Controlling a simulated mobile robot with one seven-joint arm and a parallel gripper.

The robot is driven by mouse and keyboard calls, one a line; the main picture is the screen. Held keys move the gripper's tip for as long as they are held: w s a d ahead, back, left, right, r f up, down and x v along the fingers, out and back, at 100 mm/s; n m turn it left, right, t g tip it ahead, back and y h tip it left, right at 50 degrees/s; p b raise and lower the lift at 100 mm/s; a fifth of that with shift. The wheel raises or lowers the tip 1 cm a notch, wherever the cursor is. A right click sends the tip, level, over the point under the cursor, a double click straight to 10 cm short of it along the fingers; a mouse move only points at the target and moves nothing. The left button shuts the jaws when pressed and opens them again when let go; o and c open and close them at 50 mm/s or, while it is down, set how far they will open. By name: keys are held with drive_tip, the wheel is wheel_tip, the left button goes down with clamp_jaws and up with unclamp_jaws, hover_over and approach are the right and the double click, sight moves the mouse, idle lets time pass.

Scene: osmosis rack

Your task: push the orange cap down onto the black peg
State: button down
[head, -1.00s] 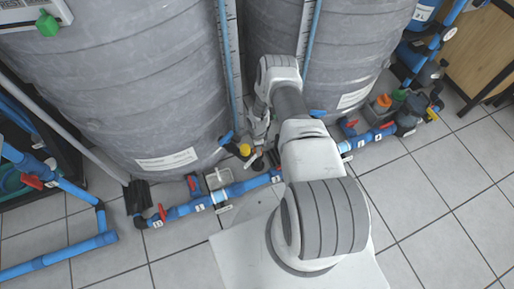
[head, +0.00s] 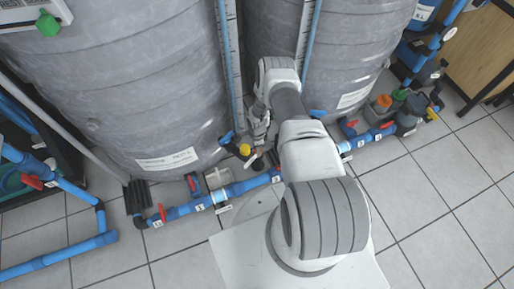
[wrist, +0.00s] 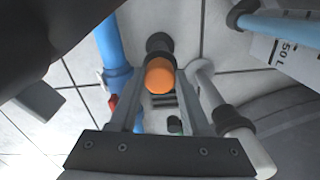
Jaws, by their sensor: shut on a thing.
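In the wrist view, the orange cap (wrist: 160,76) sits between the tips of my gripper (wrist: 162,80), which is shut on it. The black peg (wrist: 159,43) shows directly beyond the cap, in line with it. The cap overlaps the peg's near end in the picture, and I cannot tell how far it is seated. In the head view, my gripper (head: 257,138) is low between the two grey tanks, close to the floor piping.
Two grey tanks (head: 130,80) stand close on both sides. Blue pipes (head: 240,188) with red valve handles run along the floor in front. A pale pipe (wrist: 205,85) lies just right of the fingers.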

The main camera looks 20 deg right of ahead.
drive_tip(key=shift+f, duration=0.2)
drive_tip(key=shift+c, duration=1.4)
unclamp_jaws()
wheel_tip(320, 180, up, 18)
drive_tip(key=p, duration=0.7)
drive_tip(key=shift+f, duration=0.25)
